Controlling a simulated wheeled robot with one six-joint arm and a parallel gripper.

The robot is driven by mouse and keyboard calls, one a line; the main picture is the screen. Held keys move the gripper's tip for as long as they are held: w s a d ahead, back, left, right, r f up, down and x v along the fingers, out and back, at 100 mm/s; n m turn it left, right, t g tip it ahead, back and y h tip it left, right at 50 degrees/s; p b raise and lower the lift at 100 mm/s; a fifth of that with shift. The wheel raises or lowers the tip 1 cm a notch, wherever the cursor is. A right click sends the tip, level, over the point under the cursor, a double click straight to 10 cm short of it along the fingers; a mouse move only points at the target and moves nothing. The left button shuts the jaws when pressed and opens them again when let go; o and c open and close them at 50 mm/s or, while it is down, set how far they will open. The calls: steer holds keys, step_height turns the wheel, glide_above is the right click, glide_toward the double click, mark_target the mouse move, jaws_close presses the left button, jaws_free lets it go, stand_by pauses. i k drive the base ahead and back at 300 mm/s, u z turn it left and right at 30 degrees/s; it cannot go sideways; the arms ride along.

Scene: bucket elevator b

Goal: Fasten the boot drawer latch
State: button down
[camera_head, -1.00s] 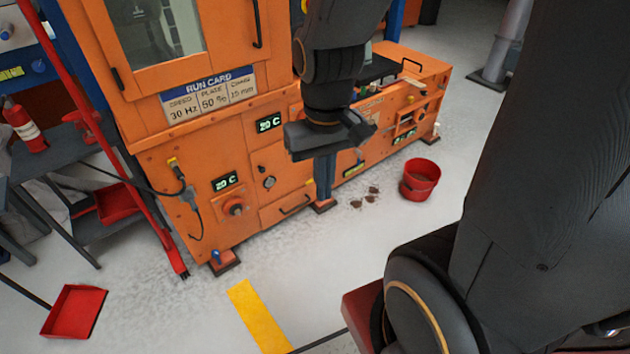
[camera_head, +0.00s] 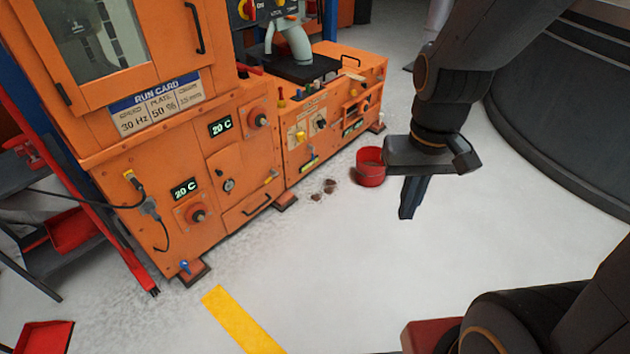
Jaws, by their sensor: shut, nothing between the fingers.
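I cannot tell whether the drawer sits fully flush. A small round lock-like fitting (camera_head: 228,185) is on the panel above the drawer. The latch itself is too small to make out surely. My gripper (camera_head: 406,212) points down over the open floor, right of the machine. It is shut and empty, well apart from the drawer and touching nothing.
A red bucket (camera_head: 371,170) stands on the floor just left of my gripper, beside brown spilled clumps (camera_head: 328,186). A red stand leg (camera_head: 120,240) and a red tray (camera_head: 45,337) are at the left. The floor in front is clear, with a yellow stripe (camera_head: 240,320).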

mark_target(274, 173)
steer(key=z, duration=0.25)
steer(key=i, duration=1.1)
steer(key=u, duration=0.65)
